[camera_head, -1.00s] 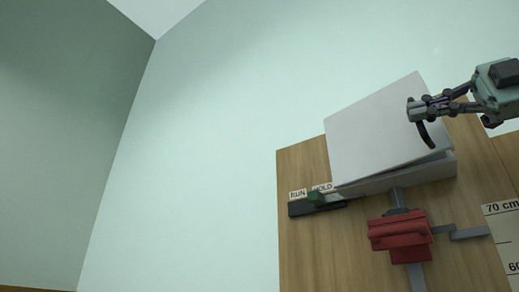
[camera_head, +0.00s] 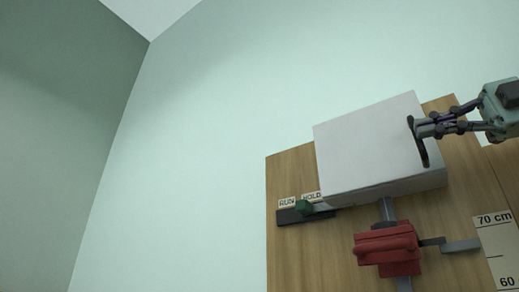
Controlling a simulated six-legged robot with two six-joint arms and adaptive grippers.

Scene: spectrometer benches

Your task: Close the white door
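The white door (camera_head: 365,148) is the broad flat panel on a white box on the wooden bench. It lies close along the box, with no clear gap visible at its lower edge. My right gripper (camera_head: 418,142) comes in from the right and is at the door's right side, over a dark curved handle (camera_head: 421,150). Its fingers look close together there, but I cannot tell whether they grip the handle. My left gripper is not in view.
The wooden bench (camera_head: 292,245) carries a red block (camera_head: 388,248) on a grey rail below the box. A ruler plate (camera_head: 500,245) stands at right. The wall behind is bare.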

